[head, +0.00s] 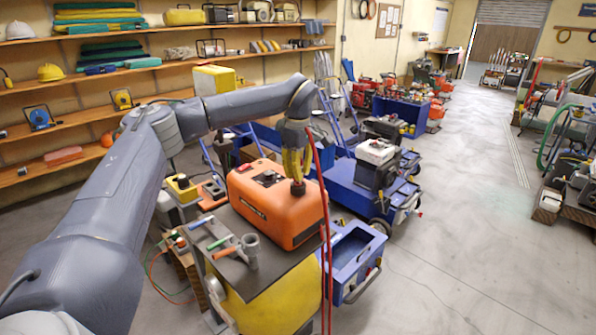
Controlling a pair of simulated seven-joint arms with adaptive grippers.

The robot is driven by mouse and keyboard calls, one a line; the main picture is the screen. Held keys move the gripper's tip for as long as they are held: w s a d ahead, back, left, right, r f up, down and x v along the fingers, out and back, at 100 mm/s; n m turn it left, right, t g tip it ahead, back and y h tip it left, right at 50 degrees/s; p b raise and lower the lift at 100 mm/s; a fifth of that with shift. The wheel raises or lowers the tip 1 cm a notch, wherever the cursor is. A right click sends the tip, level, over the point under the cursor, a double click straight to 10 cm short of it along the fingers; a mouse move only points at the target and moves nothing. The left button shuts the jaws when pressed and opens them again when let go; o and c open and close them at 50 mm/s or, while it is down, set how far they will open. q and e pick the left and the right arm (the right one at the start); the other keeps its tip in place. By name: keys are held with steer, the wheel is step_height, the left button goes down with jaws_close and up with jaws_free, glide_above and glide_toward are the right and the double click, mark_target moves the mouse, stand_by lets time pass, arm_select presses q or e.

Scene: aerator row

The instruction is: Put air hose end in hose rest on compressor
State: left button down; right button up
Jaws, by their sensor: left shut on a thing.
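The orange compressor (275,203) sits on a grey-topped stand, with a dark knob on its upper face. My left gripper (297,168), with yellow fingers, points down over the compressor's right rear part and is shut on the air hose end, which is mostly hidden between the fingers. The red air hose (324,230) arches beside the gripper and hangs down past the compressor's right side. A small dark brown holder (298,187), seemingly the hose rest, shows right below the fingertips. I cannot tell whether the hose end is inside it. My right gripper is out of view.
Hand tools with green, blue and orange handles and a grey pipe fitting (250,250) lie on the grey top (240,280). An open blue box (352,258) stands to the right. Blue machines stand behind; the floor (450,240) at right is clear.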

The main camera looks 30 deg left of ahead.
arm_select(q)
steer(key=shift+f, duration=0.85)
steer(key=c, duration=1.3)
jaws_free()
steer(key=shift+c, duration=0.2)
steer(key=shift+r, duration=0.1)
